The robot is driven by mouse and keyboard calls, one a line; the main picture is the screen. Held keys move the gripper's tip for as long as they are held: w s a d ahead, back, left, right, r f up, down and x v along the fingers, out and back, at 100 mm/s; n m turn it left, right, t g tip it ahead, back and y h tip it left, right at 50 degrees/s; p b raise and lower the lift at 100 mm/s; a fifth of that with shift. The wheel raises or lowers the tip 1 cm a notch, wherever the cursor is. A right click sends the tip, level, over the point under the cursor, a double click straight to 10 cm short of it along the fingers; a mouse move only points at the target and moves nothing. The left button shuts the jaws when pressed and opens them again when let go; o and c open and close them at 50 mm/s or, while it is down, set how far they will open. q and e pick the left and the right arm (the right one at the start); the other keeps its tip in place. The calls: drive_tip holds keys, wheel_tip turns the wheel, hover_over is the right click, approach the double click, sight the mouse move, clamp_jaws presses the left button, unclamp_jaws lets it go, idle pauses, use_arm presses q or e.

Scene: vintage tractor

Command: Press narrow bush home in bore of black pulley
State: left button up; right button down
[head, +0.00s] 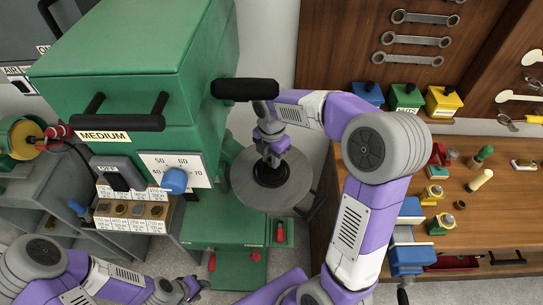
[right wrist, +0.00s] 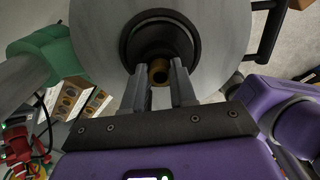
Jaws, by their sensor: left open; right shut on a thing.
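The black pulley (head: 268,184) lies on the round grey table of the green press. It also shows in the right wrist view as a dark ring (right wrist: 187,38). My right gripper (head: 272,160) is over the pulley. In the right wrist view, my right gripper (right wrist: 161,72) is shut on a hollow brass-coloured bush (right wrist: 159,77) at the middle of the pulley. I cannot tell whether the bush is in the bore or how deep. In the head view the bush is hidden by the gripper. My left gripper (head: 188,288) is open and empty at the lower left, away from the pulley.
The green press (head: 150,60) with a black handle (head: 245,90) stands just behind and left of the pulley. A wooden bench (head: 470,225) with small tools and parts is to the right.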

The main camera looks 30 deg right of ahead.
drive_tip(key=shift+f, duration=0.15)
drive_tip(key=c, duration=0.8)
unclamp_jaws()
wheel_tip(320, 180, up, 8)
drive_tip(key=shift+f+p, duration=0.2)
drive_tip(key=shift+p, duration=0.3)
